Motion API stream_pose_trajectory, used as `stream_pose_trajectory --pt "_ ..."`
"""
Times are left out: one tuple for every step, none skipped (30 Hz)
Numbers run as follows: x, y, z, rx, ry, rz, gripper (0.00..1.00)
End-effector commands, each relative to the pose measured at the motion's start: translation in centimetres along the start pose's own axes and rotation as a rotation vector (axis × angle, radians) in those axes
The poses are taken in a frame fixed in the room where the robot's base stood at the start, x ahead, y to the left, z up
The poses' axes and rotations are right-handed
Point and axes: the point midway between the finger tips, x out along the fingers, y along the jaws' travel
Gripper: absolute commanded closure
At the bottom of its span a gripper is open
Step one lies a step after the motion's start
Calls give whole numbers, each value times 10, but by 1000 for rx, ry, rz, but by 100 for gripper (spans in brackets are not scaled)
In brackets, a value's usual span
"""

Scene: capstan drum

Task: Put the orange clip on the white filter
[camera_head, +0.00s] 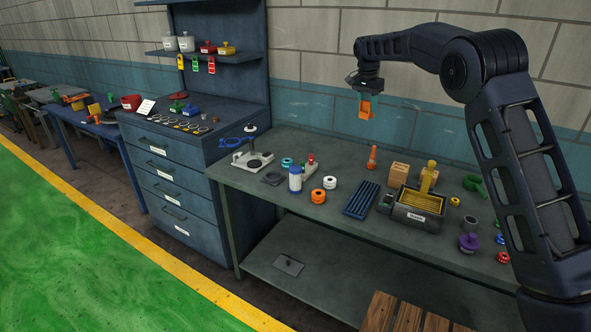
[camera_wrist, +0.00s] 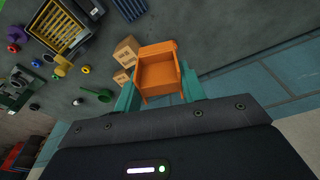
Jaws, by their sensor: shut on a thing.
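The orange clip (camera_head: 365,108) is in my gripper (camera_head: 364,97), held in the air above the back of the bench. In the wrist view the clip (camera_wrist: 158,72) sits between the teal fingers of my gripper (camera_wrist: 160,88) and looks like a small open box shape. The white filter (camera_head: 295,179), a white cylinder with a blue band, stands upright on the bench, left of and below my gripper. It does not show in the wrist view.
On the grey bench (camera_head: 259,217) near the filter are a stand (camera_head: 252,160) and orange-and-white rolls (camera_head: 318,196). A blue ribbed tray (camera_head: 361,199), brown boxes (camera_head: 399,172) and a grey bin (camera_head: 418,212) with yellow parts lie to the right. An orange cone-like piece (camera_head: 372,158) stands at the back.

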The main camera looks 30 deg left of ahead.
Motion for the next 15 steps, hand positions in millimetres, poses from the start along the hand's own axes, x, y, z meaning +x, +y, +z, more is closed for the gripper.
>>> stream_pose_trajectory --pt "-4 -15 19 -27 -1 -5 82" --pt "-6 -22 30 -41 -1 -7 82" --pt "-10 -32 43 -59 -2 -11 82" --pt "-13 -40 54 -74 -2 -15 82" --pt "-16 -47 65 -87 -3 -17 82" --pt "-20 -56 80 -107 -4 -21 82" --pt "-23 -63 91 -121 -5 -24 82" --pt "-25 -69 102 -135 -6 -26 82" --pt "-28 -78 117 -154 -7 -29 82" --pt "-31 -84 128 -167 -7 -33 82" --pt "-34 -89 139 -180 -7 -36 82" --pt "-38 -96 153 -197 -8 -38 82" --pt "-40 -101 164 -210 -9 -41 82" --pt "-43 -105 174 -222 -10 -43 82" --pt "-46 -110 186 -235 -11 -46 82"
